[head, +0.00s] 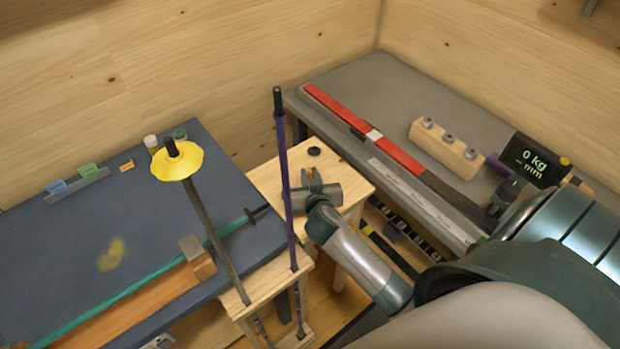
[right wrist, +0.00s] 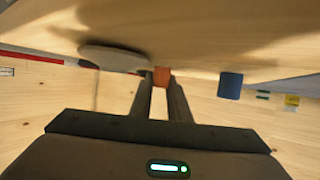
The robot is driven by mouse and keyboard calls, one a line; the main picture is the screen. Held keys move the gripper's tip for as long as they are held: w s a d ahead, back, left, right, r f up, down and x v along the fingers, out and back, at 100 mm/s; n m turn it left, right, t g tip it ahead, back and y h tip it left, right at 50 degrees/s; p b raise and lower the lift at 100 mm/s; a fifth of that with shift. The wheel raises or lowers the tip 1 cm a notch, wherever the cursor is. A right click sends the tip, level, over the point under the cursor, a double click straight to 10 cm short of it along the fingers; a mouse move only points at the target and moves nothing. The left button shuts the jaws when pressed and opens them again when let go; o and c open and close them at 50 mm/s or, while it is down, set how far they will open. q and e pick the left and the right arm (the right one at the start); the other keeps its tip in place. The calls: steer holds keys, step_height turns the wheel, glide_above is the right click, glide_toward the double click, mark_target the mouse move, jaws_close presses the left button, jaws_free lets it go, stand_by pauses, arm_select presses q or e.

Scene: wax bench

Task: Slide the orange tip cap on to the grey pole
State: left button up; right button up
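The orange tip cap (head: 309,175) is between the fingertips of my right gripper (head: 311,178), above or at the wooden stool top. In the right wrist view the orange tip cap (right wrist: 161,76) fills the narrow gap between the two dark fingers (right wrist: 160,85), which look shut on it. Whether it touches the stool cannot be told. The grey pole (head: 214,238) leans in a wooden stand, left of the gripper, with a yellow basket (head: 178,162) near its dark upper end (head: 171,147). My left gripper is not in view.
A purple pole (head: 285,185) stands in the same stand (head: 262,285), between the grey pole and my right gripper. A black disc (head: 314,151) lies on the stool (head: 268,178). A blue-topped bench (head: 150,225) is left; a grey bench (head: 365,75) is right.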

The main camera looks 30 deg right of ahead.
mark_target(310, 175)
jaws_close()
steer(key=shift+r+b, duration=0.3)
steer(key=shift+r, duration=0.55)
step_height(310, 175, up, 2)
steer(key=shift+r+b, duration=0.25)
steer(key=shift+b, duration=0.2)
steer(key=s+d+r+b, duration=0.2)
steer(key=s+d+r, duration=0.5)
steer(key=s+d, duration=0.1)
steer(key=shift+d, duration=0.15)
steer(key=shift+f, duration=0.1)
